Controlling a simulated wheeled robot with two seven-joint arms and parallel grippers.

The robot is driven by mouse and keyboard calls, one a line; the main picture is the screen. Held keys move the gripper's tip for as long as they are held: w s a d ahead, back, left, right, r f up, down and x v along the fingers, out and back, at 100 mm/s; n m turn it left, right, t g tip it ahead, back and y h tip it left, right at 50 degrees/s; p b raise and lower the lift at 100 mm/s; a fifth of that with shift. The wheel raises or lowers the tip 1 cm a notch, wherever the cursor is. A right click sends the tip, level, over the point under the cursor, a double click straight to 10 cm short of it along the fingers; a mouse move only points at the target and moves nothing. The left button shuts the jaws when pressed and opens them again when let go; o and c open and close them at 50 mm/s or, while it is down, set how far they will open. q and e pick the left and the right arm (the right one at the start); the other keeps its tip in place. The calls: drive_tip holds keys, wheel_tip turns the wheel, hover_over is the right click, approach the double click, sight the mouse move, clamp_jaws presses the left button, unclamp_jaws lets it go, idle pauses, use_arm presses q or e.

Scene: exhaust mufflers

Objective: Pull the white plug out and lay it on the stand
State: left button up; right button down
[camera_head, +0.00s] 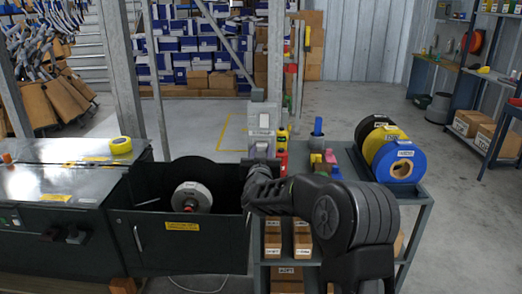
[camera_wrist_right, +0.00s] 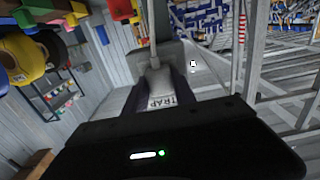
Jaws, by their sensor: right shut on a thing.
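My right gripper (camera_head: 262,166) is beside the black open box, in front of a grey post, its fingers mostly hidden by my own wrist. In the right wrist view its dark fingers (camera_wrist_right: 160,92) are shut around a pale grey-white piece (camera_wrist_right: 158,86) with a label reading "TRAP", which I take to be the white plug. In the head view a pale piece (camera_head: 262,149) shows just above the gripper, below a white switch-like box (camera_head: 262,121). I cannot tell whether they touch. I cannot make out the stand for certain. My left gripper is not in view.
A cart (camera_head: 418,196) at right bears black, yellow and blue spools (camera_head: 401,161) and small coloured items. A metal bench (camera_head: 60,178) with yellow tape (camera_head: 121,145) stands at left.

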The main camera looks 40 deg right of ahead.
drive_tip(key=shift+s+a, duration=0.1)
drive_tip(key=shift+b+v, duration=0.3)
drive_tip(key=shift+v, duration=2.5)
drive_tip(key=shift+a, duration=0.1)
drive_tip(key=s+a+f+n+t+y, duration=0.1)
drive_tip(key=s+a+f+y, duration=0.1)
drive_tip(key=a, duration=0.7)
drive_tip(key=s+a+f+n+t+y, duration=0.1)
drive_tip(key=a+f, duration=0.1)
drive_tip(key=a, duration=0.7)
drive_tip(key=s+a+f+n+y, duration=0.2)
drive_tip(key=a+f, duration=0.1)
drive_tip(key=a, duration=0.6)
drive_tip(key=shift+s+a+t+y, duration=0.25)
drive_tip(key=shift+s+t+y, duration=0.05)
drive_tip(key=shift+s+t, duration=0.1)
